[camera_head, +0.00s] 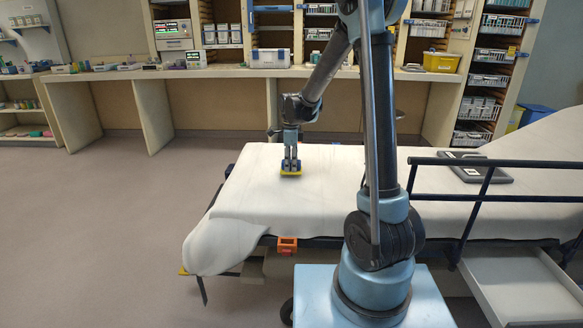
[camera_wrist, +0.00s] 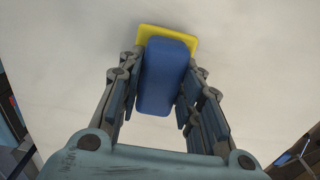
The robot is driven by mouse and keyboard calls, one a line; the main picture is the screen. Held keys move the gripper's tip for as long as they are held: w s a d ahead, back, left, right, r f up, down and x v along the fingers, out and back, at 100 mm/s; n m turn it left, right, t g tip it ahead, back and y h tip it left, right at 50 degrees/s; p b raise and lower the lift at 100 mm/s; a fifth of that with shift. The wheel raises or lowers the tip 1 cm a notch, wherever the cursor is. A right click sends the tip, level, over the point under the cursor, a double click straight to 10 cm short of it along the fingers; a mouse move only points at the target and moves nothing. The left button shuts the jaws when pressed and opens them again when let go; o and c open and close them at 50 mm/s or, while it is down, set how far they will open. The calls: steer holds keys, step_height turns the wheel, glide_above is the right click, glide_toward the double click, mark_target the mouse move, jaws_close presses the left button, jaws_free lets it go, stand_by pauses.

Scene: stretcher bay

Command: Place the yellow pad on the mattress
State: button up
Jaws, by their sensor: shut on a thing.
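My gripper (camera_head: 290,165) points down over the far left part of the white-sheeted mattress (camera_head: 325,205). In the wrist view its fingers (camera_wrist: 163,95) are shut on a blue block-shaped part (camera_wrist: 163,78). The yellow pad (camera_head: 290,174) lies flat at the lower end of this blue part, and its yellow edge shows in the wrist view (camera_wrist: 146,32). The pad is at or very close to the sheet; I cannot tell whether it touches. The middle of the pad is hidden by the blue part.
A dark flat device (camera_head: 474,168) lies on the right part of the mattress. A dark side rail (camera_head: 500,198) runs along the near right edge. An orange part (camera_head: 287,245) shows at the near edge. Shelves and a counter (camera_head: 225,72) stand behind. The sheet around the pad is clear.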

steer(key=shift+f, duration=0.6)
steer(key=shift+f, duration=0.1)
steer(key=o, duration=0.9)
steer(key=shift+o, duration=0.2)
